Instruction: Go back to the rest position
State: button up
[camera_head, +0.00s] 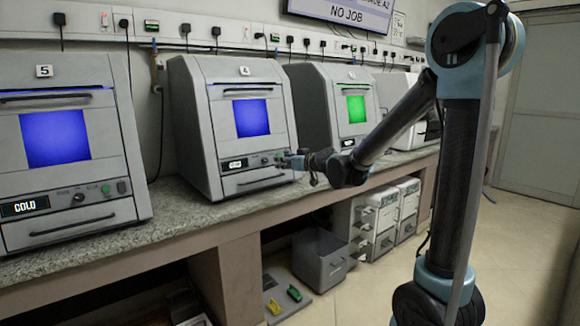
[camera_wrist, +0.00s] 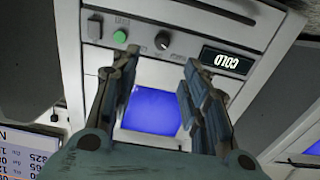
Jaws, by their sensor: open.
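My gripper (camera_head: 287,160) is at the end of my outstretched arm, in front of the lower right of the grey machine labelled 4 (camera_head: 200,130). In the wrist view my gripper (camera_wrist: 157,72) is open, its two fingers apart with nothing between them. A machine front fills that view upside down. It shows a green button (camera_wrist: 119,37), a dark knob (camera_wrist: 162,41), a display reading COLD (camera_wrist: 221,60) and a blue window (camera_wrist: 152,110). Whether the fingers touch the panel, I cannot tell.
Machine 5 (camera_head: 105,140), with a blue window, stands to the left. Another machine with a green window (camera_head: 356,108) stands to the right. All sit on a speckled counter (camera_head: 185,212). A grey bin (camera_head: 320,262) and drawers (camera_head: 376,225) are below. Open floor (camera_head: 520,245) lies at right.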

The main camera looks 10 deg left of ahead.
jog(key=s+d+f+m+g+h, duration=0.1)
jog(key=s+d+f+h, duration=0.15)
jog(key=s+d, duration=0.4)
jog(key=s+d+f+m+g+h, duration=0.1)
jog(key=s+d+f+g, duration=0.15)
jog(key=d, duration=0.65)
jog(key=s+d+f+m+h, duration=0.1)
jog(key=s+d+f+h, duration=0.15)
jog(key=s+d, duration=0.4)
jog(key=s+d+f+m+g+h, duration=0.2)
jog(key=s+d+f, duration=0.4)
jog(key=s+d, duration=0.3)
jog(key=s+d+f+m+g+h, duration=0.2)
jog(key=s+d+f+m+h, duration=0.2)
jog(key=s+d, duration=0.6)
notch_tip(320, 180, down, 2)
jog(key=shift+d+f+m+g, duration=0.1)
jog(key=shift+d+m+g, duration=0.3)
jog(key=shift+d, duration=0.75)
jog(key=shift+w+f, duration=0.15)
jog(key=shift+w, duration=0.3)
jog(key=shift+s, duration=0.15)
jog(key=shift+c, duration=1)
